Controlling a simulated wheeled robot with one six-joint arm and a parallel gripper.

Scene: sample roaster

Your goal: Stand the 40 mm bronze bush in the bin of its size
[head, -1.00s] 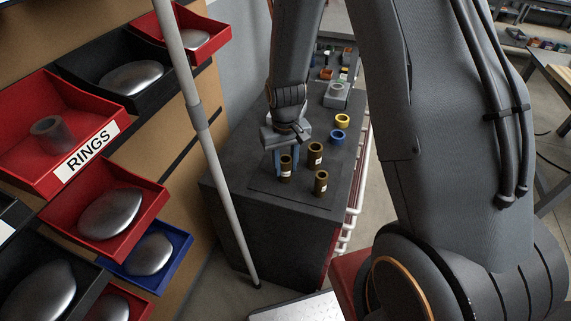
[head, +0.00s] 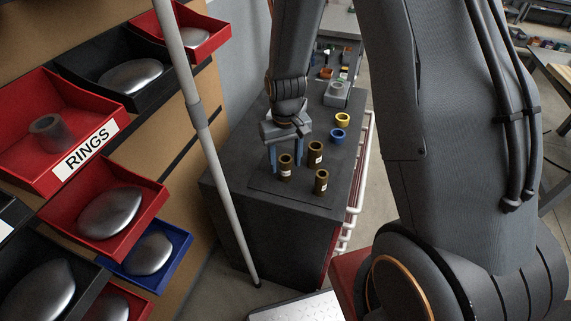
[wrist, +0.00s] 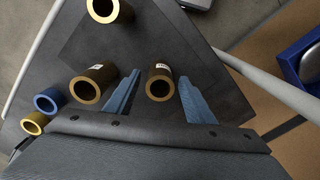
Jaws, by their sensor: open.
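Three bronze bushes stand upright on a dark mat (head: 262,190) on a dark cabinet. The left bush (head: 285,172) is at my gripper (head: 286,165); the others are the back bush (head: 316,155) and the front right bush (head: 321,181). Each has a small white label, too small to read. In the wrist view my gripper (wrist: 159,78) is open, with its blue fingers either side of one bush (wrist: 160,83), not closed on it. The other two bushes show at the left (wrist: 92,84) and top (wrist: 108,8). I cannot tell which is 40 mm, nor identify a size-marked bin.
A red bin marked RINGS (head: 98,133) holds a grey ring. Other red, black and blue bins (head: 185,240) hold smooth metal pieces. A grey pole (head: 215,160) slants between bins and cabinet. Blue (head: 337,136) and yellow (head: 342,119) rings sit behind the bushes.

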